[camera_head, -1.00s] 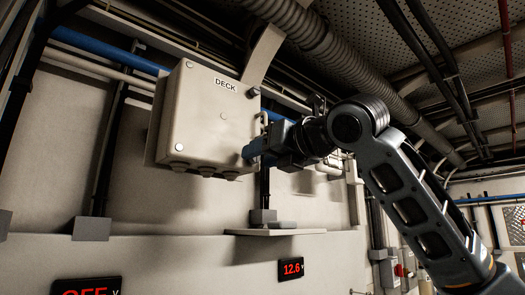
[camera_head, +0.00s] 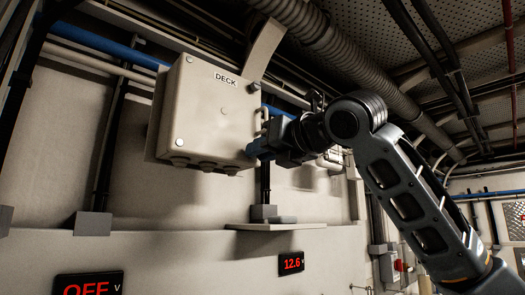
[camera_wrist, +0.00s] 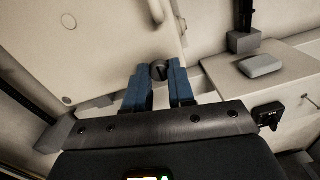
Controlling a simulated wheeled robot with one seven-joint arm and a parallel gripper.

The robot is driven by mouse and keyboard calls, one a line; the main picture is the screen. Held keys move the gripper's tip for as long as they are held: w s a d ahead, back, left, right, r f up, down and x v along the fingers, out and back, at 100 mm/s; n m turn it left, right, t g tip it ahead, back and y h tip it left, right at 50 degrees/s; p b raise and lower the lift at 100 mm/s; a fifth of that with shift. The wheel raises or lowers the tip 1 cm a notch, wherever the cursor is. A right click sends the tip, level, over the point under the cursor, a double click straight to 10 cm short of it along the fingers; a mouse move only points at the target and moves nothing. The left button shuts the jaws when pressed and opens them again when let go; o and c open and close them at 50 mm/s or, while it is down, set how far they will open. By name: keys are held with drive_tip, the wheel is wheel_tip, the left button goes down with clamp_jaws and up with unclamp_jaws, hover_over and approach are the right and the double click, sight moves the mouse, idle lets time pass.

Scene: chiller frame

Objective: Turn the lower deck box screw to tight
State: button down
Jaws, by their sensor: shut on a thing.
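The beige deck box (camera_head: 207,120), marked DECK, hangs on the wall at centre left in the head view. Its face (camera_wrist: 110,50) fills the upper left of the wrist view. My gripper (camera_head: 254,148) is at the box's lower right corner. In the wrist view its blue fingers (camera_wrist: 160,82) stand either side of a dark round screw head (camera_wrist: 158,70) with a slot, at the corner of the face. The fingers are shut on this screw. In the head view the gripper hides the screw. Another screw (camera_head: 179,142) shows at the lower left corner.
A blue pipe (camera_head: 110,48) and ducting (camera_head: 310,35) run above and behind the box. A small shelf (camera_head: 275,226) is below my gripper. A handle (camera_wrist: 157,10) shows in the wrist view.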

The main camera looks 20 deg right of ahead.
drive_tip(key=shift+d+m+g+y, duration=0.1)
drive_tip(key=shift+m+g+y, duration=0.2)
drive_tip(key=shift+m, duration=8.4)
drive_tip(key=c, duration=0.9)
unclamp_jaws()
drive_tip(key=shift+c, duration=0.2)
drive_tip(key=b+v, duration=0.2)
drive_tip(key=v, duration=0.5)
drive_tip(key=shift+s, duration=0.35)
